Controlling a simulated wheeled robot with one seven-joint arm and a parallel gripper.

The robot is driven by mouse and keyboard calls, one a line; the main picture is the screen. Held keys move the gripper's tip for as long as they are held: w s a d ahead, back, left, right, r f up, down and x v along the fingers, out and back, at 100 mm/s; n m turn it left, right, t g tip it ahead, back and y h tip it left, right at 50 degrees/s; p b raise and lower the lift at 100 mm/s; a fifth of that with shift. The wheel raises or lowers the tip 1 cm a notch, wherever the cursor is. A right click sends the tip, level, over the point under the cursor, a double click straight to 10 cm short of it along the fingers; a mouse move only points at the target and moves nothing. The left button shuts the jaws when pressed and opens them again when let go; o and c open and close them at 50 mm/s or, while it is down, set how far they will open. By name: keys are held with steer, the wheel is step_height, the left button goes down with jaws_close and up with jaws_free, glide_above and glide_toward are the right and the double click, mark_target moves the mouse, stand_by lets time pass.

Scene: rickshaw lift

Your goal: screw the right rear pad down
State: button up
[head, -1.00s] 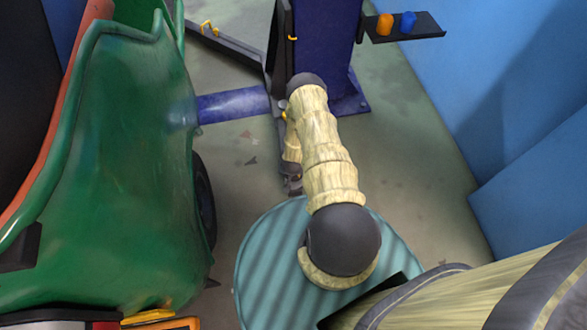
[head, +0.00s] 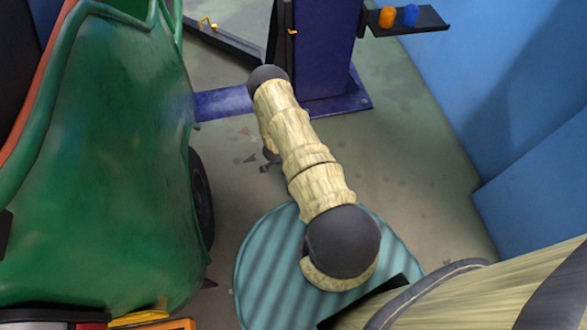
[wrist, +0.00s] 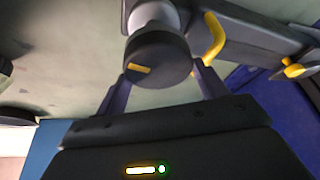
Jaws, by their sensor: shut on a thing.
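The pad (wrist: 158,58) is a dark round disc with a yellow mark on its face, on a pale round stem in the wrist view. My gripper (wrist: 161,70) has one finger on each side of the pad and is shut on it. A lift arm (wrist: 262,30) with a yellow hook-shaped handle (wrist: 214,40) shows beside the pad. In the head view my own arm covers the pad and most of the gripper.
The rickshaw's wheel (head: 201,200) is close to the left of my arm. A shelf (head: 425,21) on the column holds an orange piece (head: 387,17) and a blue piece (head: 410,15). Another dark lift arm (head: 225,40) lies farther back.

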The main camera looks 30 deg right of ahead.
steer(key=m+g+b, duration=0.1)
steer(key=m, duration=0.1)
steer(key=m+b, duration=0.2)
steer(key=shift+w+d+m+g, duration=0.1)
steer(key=shift+d+m+g, duration=0.05)
steer(key=shift+m+g, duration=0.25)
steer(key=m, duration=0.2)
steer(key=m+g, duration=0.1)
steer(key=m, duration=0.1)
steer(key=shift+r+m+g+y, duration=0.15)
steer(key=shift+m+g+y, duration=0.15)
steer(key=shift+y, duration=0.1)
steer(key=m+y, duration=0.1)
steer(key=m, duration=0.1)
steer(key=m+g, duration=0.1)
steer(key=m, duration=0.2)
steer(key=shift+y, duration=0.4)
steer(key=shift+m+y+p, duration=0.35)
steer(key=shift+m+y, duration=0.45)
steer(key=shift+m, duration=1.4)
steer(key=shift+c, duration=0.2)
steer(key=shift+m, duration=0.3)
steer(key=o, duration=0.9)
steer(key=shift+c, duration=0.2)
steer(key=shift+o, duration=0.7)
